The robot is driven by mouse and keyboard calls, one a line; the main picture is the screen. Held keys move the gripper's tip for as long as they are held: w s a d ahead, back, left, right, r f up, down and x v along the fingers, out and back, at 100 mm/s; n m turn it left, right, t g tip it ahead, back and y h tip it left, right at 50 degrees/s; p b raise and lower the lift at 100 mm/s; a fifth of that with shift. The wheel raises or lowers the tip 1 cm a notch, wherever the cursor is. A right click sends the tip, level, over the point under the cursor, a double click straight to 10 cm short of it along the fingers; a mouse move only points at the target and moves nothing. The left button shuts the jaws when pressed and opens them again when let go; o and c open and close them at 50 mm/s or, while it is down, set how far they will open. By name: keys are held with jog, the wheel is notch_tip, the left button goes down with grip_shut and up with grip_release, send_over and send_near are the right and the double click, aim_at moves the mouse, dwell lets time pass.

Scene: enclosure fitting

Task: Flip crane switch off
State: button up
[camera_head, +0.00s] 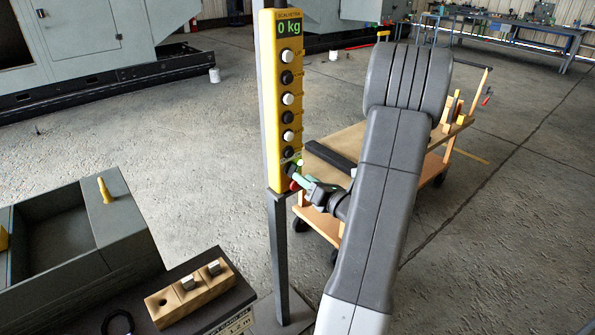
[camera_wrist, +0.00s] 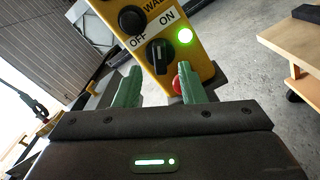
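The yellow crane control box (camera_head: 284,95) stands upright on a dark post, with a column of white and black buttons and a display reading "0 kg". In the wrist view the black rotary switch (camera_wrist: 158,56) sits under the labels OFF and ON, with a lit green lamp (camera_wrist: 185,36) beside it and a red button (camera_wrist: 178,85) below. The knob's exact setting is hard to tell. My gripper (camera_wrist: 158,84) has its two green fingers spread apart, just short of the switch, with nothing between them but the box. In the head view my gripper (camera_head: 299,178) is at the box's lower end, partly hiding it.
A wooden cart (camera_head: 335,150) stands behind my arm at right. A grey open bin (camera_head: 115,215) and a wooden block with metal pegs (camera_head: 190,292) are at lower left. A workbench is far back right. Concrete floor is open between them.

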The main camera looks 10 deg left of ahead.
aim_at(293, 170)
jog(key=shift+p+x, duration=0.3)
jog(key=shift+x, duration=1.85)
jog(key=shift+c, duration=0.5)
grip_shut()
